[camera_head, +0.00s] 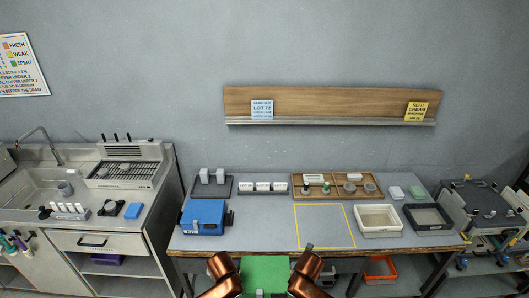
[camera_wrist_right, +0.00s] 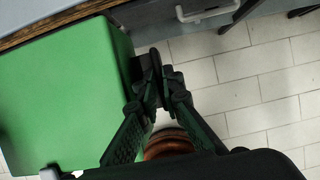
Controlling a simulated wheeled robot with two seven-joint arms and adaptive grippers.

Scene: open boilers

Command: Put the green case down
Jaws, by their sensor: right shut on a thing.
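The green case (camera_head: 264,274) is at the bottom middle of the head view, between my two copper-coloured arms and in front of the workbench's front edge. In the right wrist view the case (camera_wrist_right: 65,95) fills the left side, with the bench edge just beyond it and tiled floor below. My right gripper (camera_wrist_right: 158,78) is shut on a dark handle (camera_wrist_right: 139,68) on the side of the case. My left arm is on the case's left side, but its gripper fingers cannot be made out. A yellow-outlined rectangle (camera_head: 325,227) on the bench is empty.
On the workbench (camera_head: 270,240), a blue device (camera_head: 204,217) stands left of the outline. A cream tray (camera_head: 378,220) and a black tray (camera_head: 428,218) are to its right. A wooden rack (camera_head: 336,186) is behind it. An orange bin (camera_head: 380,268) is below the bench.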

